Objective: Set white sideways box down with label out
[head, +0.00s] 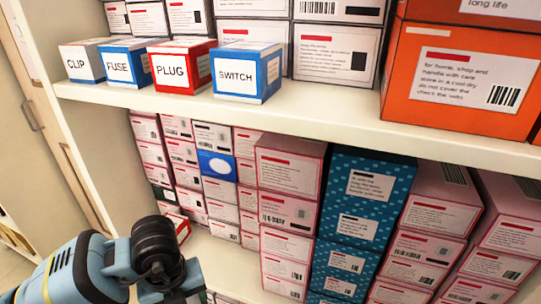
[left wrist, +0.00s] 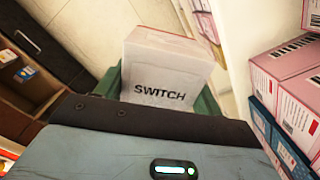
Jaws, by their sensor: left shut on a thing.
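In the left wrist view my left gripper (left wrist: 162,98) is shut on a white box (left wrist: 168,58). Its near face carries the black word SWITCH, and a thin red stripe shows near its far top edge. Green finger parts show on both sides of the box. The box's underside and far side are hidden. In the head view only my left arm shows at the lower left, in front of the shelves; the held box cannot be made out there. My right gripper is in neither view.
On the upper shelf (head: 330,112) stand small CLIP (head: 83,63), FUSE (head: 119,68), PLUG (head: 180,70) and SWITCH (head: 235,76) boxes, with an orange box (head: 465,80) at right. The lower shelf holds stacked pink boxes (head: 290,170) and teal boxes (head: 365,190).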

